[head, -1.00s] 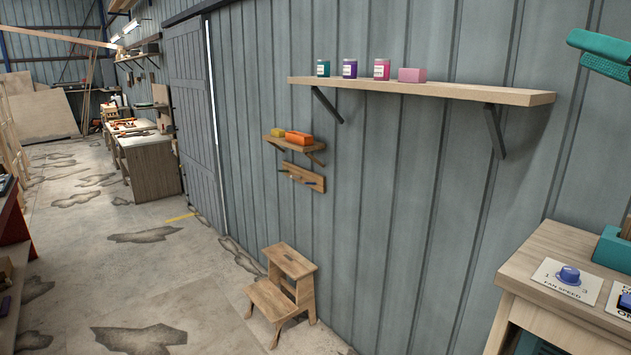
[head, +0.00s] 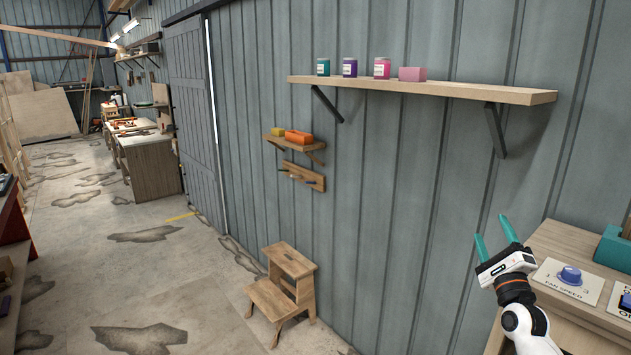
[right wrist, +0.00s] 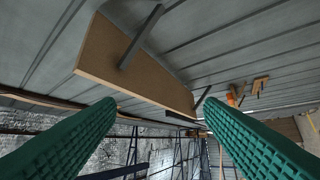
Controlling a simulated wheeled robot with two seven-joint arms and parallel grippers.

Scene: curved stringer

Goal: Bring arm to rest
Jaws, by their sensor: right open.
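My right gripper (head: 493,236) is at the lower right of the head view, in front of the wooden cabinet's left edge. Its two teal fingers are spread apart and point up and to the left, with nothing between them. In the right wrist view the two green ridged fingers (right wrist: 160,135) stand wide apart and empty. Beyond them the underside of the wall shelf (right wrist: 135,65) shows. My left gripper is not in view.
The wall shelf (head: 430,89) carries several small items, including a pink block (head: 412,74). The wooden cabinet (head: 560,240) has a fan speed knob (head: 570,275) on top. A step stool (head: 283,285) stands on the floor by the wall. Floor to its left is open.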

